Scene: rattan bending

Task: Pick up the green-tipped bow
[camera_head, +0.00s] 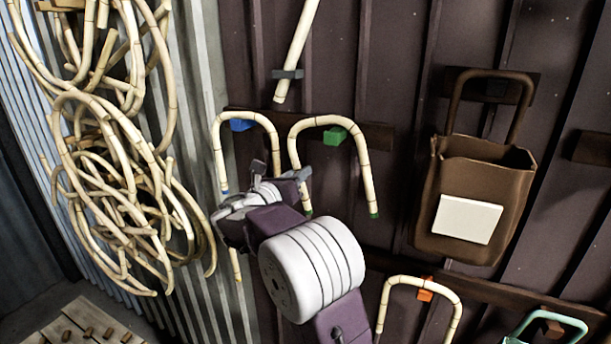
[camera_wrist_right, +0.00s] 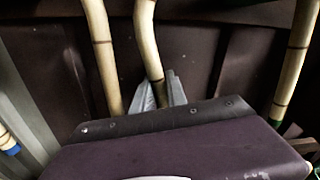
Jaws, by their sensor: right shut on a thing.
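The green-tipped bow (camera_head: 315,122) is a pale, jointed rattan arch with its top at a green peg (camera_head: 335,136) on the dark wall. Its right leg ends in a green tip, which also shows in the right wrist view (camera_wrist_right: 292,131). My right gripper (camera_head: 289,176) is at the bow's left leg. In the right wrist view, that leg (camera_wrist_right: 148,45) runs down between the two grey fingers (camera_wrist_right: 160,92), which are shut on it. The lower part of the leg is partly hidden by the gripper. My left gripper is not in view.
A blue-tipped bow (camera_head: 247,116) hangs close on the left, its right leg (camera_wrist_right: 101,50) beside my fingers. A brown bag (camera_head: 468,255) hangs at right. An orange-pegged bow (camera_head: 420,282) is below. Rattan coils (camera_head: 120,150) hang at left. A straight rod (camera_head: 297,45) is above.

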